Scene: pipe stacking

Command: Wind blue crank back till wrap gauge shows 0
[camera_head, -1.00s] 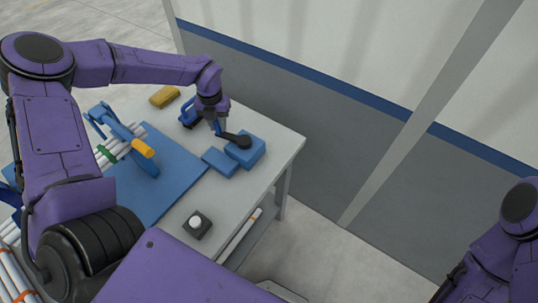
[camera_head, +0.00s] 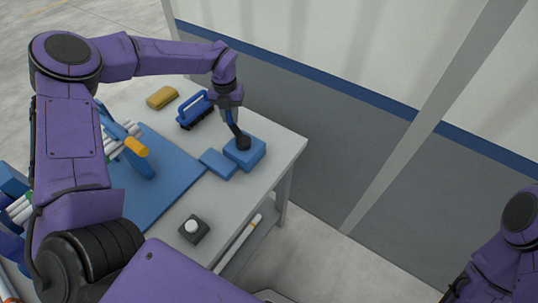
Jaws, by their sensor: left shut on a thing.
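The blue crank box (camera_head: 247,152) stands on the grey table near its right corner, with a lower blue block (camera_head: 217,163) beside it. A black crank arm (camera_head: 239,134) runs from the hub on top of the box, up in the picture. My left gripper (camera_head: 230,108) is shut at the outer end of this arm, on the crank handle, which its fingers mostly hide. I cannot make out a wrap gauge or a number. My right gripper is out of view; only part of that arm shows at the lower right.
A blue brush (camera_head: 195,109) and a yellow sponge (camera_head: 162,97) lie left of the gripper. A blue frame with a yellow handle (camera_head: 136,146) stands by white pipes on a blue mat (camera_head: 170,185). A black box with a white button (camera_head: 193,228) sits at the front.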

